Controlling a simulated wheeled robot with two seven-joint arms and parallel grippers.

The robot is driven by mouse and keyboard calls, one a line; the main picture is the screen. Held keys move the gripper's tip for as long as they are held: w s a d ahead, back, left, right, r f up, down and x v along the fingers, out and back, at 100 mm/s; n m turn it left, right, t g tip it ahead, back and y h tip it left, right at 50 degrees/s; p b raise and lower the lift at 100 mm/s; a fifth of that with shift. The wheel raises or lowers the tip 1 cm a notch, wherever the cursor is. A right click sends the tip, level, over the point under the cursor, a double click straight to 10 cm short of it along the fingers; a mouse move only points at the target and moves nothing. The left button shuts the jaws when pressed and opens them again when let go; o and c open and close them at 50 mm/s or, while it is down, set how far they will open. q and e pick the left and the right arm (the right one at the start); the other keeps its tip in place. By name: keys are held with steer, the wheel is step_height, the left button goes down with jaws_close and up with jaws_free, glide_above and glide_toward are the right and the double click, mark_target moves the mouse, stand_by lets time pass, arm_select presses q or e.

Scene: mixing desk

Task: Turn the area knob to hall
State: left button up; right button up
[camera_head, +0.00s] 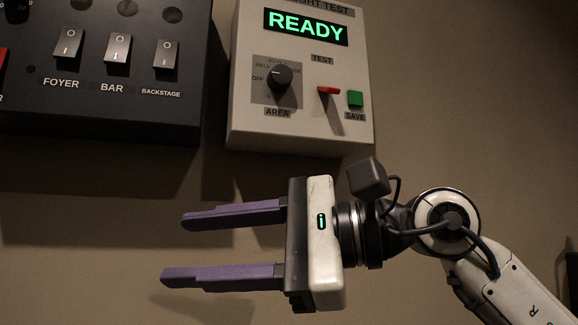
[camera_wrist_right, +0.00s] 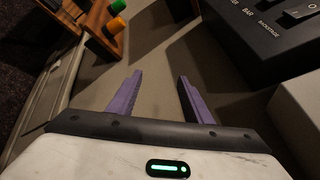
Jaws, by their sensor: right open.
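The area knob (camera_head: 279,77) is a dark round knob on the light grey light-test box (camera_head: 240,125) at upper centre-right in the head view. Small labels ring it; HALL is at its upper left, and its pointer direction is too small to tell. My right gripper (camera_head: 172,248) has two purple fingers spread apart and empty. It is below the box, apart from the knob, with its fingers pointing left. In the right wrist view the fingers (camera_wrist_right: 158,90) are also apart with nothing between them. The knob does not show there. My left gripper is not in view.
The box also carries a green READY display (camera_head: 306,27), a red test lever (camera_head: 328,91) and a green save button (camera_head: 355,99). A dark panel (camera_head: 100,120) with FOYER, BAR and BACKSTAGE switches stands at upper left.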

steer(key=d+r+n+t+h, duration=0.2)
steer(key=d+r+t, duration=0.15)
steer(key=r, duration=0.25)
steer(key=d+r+n+t+h, duration=0.1)
steer(key=d+r+t+h, duration=0.25)
steer(key=r, duration=0.35)
steer(key=t+h, duration=0.4)
steer(key=t, duration=0.2)
glide_toward(284, 74)
steer(key=shift+y, duration=0.25)
steer(key=p+x, duration=0.3)
steer(key=x, duration=0.5)
steer(key=shift+w+d+f, duration=0.1)
steer(key=shift+c, duration=0.2)
steer(key=c, duration=1)
